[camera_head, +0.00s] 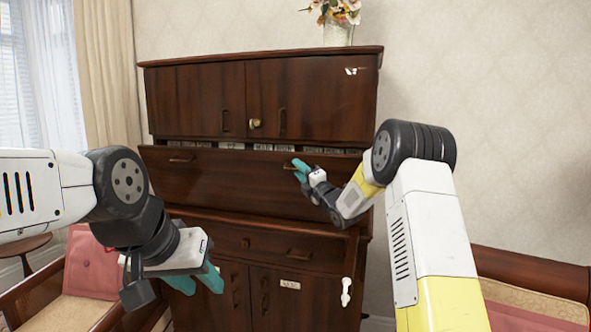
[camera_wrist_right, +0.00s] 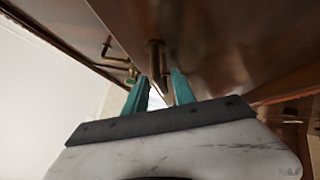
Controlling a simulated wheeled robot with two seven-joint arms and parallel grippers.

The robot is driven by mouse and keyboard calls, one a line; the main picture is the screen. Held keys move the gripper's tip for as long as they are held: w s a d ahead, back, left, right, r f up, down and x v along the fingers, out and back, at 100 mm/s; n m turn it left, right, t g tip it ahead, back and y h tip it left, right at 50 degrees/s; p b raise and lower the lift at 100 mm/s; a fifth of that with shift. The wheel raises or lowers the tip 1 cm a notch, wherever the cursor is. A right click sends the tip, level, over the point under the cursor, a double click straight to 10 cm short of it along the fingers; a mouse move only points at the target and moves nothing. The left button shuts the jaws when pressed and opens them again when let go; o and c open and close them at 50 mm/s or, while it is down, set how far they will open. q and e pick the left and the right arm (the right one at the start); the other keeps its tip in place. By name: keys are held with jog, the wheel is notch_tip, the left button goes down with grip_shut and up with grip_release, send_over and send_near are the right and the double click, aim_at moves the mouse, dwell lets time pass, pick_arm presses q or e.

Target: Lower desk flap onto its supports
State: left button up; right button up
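The desk flap (camera_head: 225,185) is the wide dark wood panel in the middle of the cabinet. It stands nearly upright, its top edge tipped slightly outward, with a narrow gap above it. My right gripper (camera_head: 299,171) is at the flap's right handle. In the right wrist view its teal fingers (camera_wrist_right: 160,88) are apart, with the brass handle (camera_wrist_right: 155,55) between or just beyond the tips; contact is unclear. My left gripper (camera_head: 196,281) is open and empty, low before the lower cabinet. A dark bar (camera_head: 351,248) at the right below the flap may be a support; the left side is hidden.
Upper doors (camera_head: 195,100) are closed, with a round brass knob (camera_head: 255,123). A drawer (camera_head: 270,245) and lower doors sit below. A flower vase (camera_head: 338,33) stands on top. A cushioned seat (camera_head: 85,285) is at left, another (camera_head: 535,300) at right.

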jog(key=v, duration=0.6)
jog(key=shift+s+d, duration=0.25)
jog(key=shift+s, duration=0.05)
jog(key=shift+f, duration=0.1)
dwell(0.4)
